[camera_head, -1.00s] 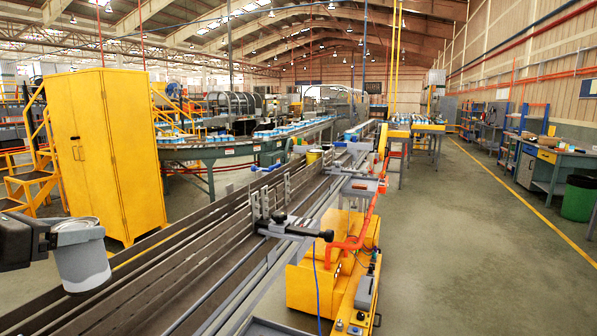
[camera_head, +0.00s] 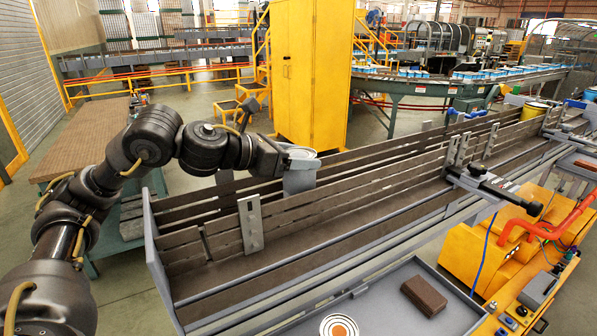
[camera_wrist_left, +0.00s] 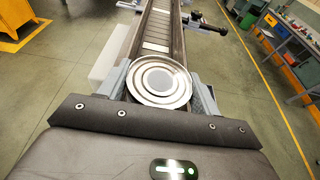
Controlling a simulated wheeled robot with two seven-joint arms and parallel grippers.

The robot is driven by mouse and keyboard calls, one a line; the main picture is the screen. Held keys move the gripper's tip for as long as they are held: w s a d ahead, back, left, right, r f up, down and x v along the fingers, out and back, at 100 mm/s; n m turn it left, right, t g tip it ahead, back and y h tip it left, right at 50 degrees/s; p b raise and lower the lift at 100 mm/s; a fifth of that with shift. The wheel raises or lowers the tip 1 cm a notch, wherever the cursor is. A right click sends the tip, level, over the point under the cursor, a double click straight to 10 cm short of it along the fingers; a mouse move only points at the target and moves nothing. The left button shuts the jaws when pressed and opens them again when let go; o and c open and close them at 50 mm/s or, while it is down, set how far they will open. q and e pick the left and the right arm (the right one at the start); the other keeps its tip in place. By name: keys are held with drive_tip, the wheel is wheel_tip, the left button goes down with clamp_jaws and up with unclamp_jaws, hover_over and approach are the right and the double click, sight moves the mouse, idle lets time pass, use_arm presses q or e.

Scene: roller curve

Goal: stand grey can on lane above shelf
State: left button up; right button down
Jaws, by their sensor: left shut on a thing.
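My left gripper (camera_head: 297,163) is shut on the grey can (camera_head: 302,153), with a grey finger on each side of it. The can's round ringed metal top faces up in the left wrist view (camera_wrist_left: 161,80), and the can looks about upright. In the head view it overlaps the far rails of the brown lane (camera_head: 350,225), near the lane's left part; its lower end is partly hidden by the finger and its height above the lane cannot be told. A grey tray-like shelf (camera_head: 390,318) lies at the front. My right gripper is not in view.
On the shelf are a brown block (camera_head: 424,297) and a round disc with an orange centre (camera_head: 339,328). A black-handled clamp (camera_head: 495,188) crosses the lane on the right. A yellow can (camera_head: 533,114) stands farther along. Slatted side rails with upright brackets (camera_head: 251,224) line the lane.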

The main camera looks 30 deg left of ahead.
sight(297, 173)
use_arm(q)
wheel_tip(297, 173, down, 4)
drive_tip(key=shift+a+r, duration=0.1)
drive_tip(key=o, duration=1.2)
